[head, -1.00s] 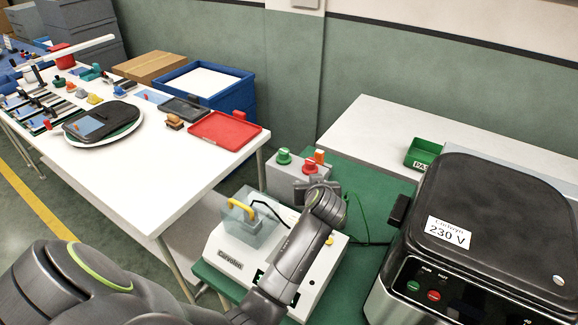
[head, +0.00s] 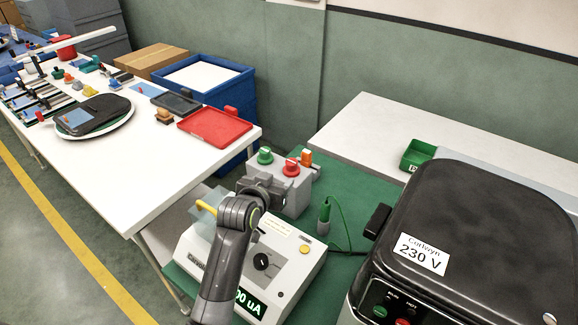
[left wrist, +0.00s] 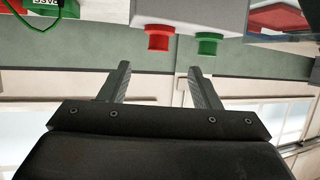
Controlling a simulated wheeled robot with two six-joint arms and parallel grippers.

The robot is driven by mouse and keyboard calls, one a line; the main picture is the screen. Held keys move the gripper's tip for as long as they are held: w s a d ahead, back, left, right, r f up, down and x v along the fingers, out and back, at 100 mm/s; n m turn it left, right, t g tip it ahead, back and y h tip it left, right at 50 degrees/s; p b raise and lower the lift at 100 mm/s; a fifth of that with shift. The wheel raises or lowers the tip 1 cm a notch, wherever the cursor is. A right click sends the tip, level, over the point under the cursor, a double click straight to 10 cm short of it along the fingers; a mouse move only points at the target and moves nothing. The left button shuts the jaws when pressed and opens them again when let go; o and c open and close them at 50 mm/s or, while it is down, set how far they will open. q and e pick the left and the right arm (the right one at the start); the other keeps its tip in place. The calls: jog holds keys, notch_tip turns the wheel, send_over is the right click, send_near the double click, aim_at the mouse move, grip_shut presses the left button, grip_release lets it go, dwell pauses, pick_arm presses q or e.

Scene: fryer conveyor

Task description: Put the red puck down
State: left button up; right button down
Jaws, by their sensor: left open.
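In the left wrist view, which looks upside down, the red piece (left wrist: 158,38) and the green piece (left wrist: 206,44) show beyond my fingers. My left gripper (head: 268,188) is at the near side of the grey box; its fingers are hard to make out in the head view. In the left wrist view my left gripper (left wrist: 159,68) is open, with nothing between its fingers. My right gripper is not in view.
The white tester (head: 285,262) with a yellow handle lies below my left arm. A red tray (head: 214,126) lies on the left table.

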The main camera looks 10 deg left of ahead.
aim_at(290, 167)
pick_arm(q)
jog(key=p+x, duration=0.1)
jog(key=x, duration=0.5)
jog(key=shift+w+d+f, duration=0.1)
jog(key=shift+w, duration=0.3)
jog(key=shift+w+f, duration=0.2)
jog(key=shift+w, duration=0.15)
jog(key=shift+w+d+f+p, duration=0.15)
jog(key=shift+w+p, duration=0.15)
jog(key=shift+w, duration=0.3)
jog(key=shift+p+x, duration=0.35)
jog(key=shift+x, duration=1.65)
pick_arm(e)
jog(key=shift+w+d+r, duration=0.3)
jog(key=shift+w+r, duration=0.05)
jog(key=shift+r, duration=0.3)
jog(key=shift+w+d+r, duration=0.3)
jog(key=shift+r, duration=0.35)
pick_arm(q)
jog(key=shift+s+d+f, duration=0.1)
jog(key=c, duration=1.2)
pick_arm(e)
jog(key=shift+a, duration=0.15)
